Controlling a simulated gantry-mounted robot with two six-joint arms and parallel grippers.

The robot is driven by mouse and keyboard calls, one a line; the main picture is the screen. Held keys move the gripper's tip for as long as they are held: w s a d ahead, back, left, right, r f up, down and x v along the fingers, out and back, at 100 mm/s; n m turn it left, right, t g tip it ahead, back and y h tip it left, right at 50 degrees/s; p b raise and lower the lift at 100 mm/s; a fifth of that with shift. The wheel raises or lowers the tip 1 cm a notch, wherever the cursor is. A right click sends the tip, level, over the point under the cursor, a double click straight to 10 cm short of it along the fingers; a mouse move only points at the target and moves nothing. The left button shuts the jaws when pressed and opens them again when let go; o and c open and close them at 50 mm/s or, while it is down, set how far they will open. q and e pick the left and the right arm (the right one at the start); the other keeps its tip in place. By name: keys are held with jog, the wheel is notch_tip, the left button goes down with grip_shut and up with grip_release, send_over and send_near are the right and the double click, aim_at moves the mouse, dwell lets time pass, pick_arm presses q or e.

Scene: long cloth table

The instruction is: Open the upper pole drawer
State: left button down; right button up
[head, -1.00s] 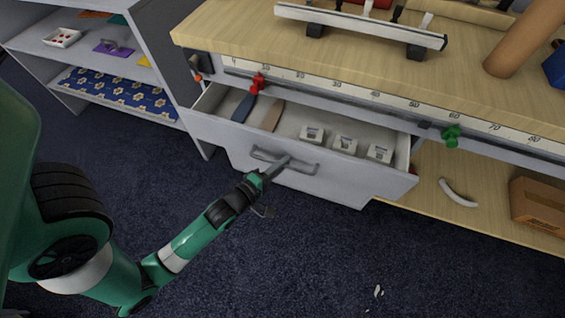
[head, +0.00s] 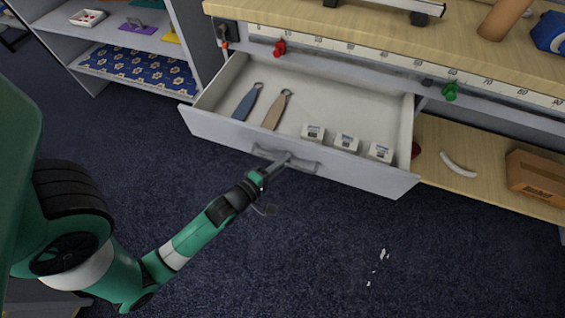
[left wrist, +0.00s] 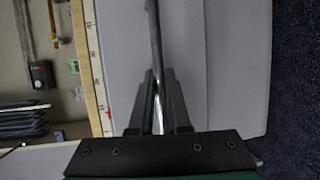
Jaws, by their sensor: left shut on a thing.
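The upper drawer (head: 360,177) under the wooden bench top is pulled well out, and its light grey inside shows in the head view. My left gripper (head: 284,161) is shut on the bar handle (head: 308,167) at the middle of the drawer front. In the left wrist view the handle (left wrist: 154,40) runs between the two dark fingers of my left gripper (left wrist: 160,92). Inside the drawer lie a blue tool (head: 246,103), a tan tool (head: 274,112) and three small white boxes (head: 346,142). My right gripper is not in view.
A grey shelf unit (head: 150,45) stands at the left. Right of the drawer, a lower wooden shelf holds a curved white piece (head: 459,166) and a brown box (head: 536,178). Small white bits (head: 382,256) lie on the dark carpet, which is otherwise clear before the drawer.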

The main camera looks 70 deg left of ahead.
pick_arm(q)
jog(key=shift+w+a, duration=0.1)
jog(key=c, duration=1.2)
grip_release()
jog(key=shift+o, duration=0.2)
jog(key=b+v, duration=0.4)
jog(key=v, duration=0.7)
jog(key=shift+s, duration=0.25)
jog(key=shift+r, duration=0.15)
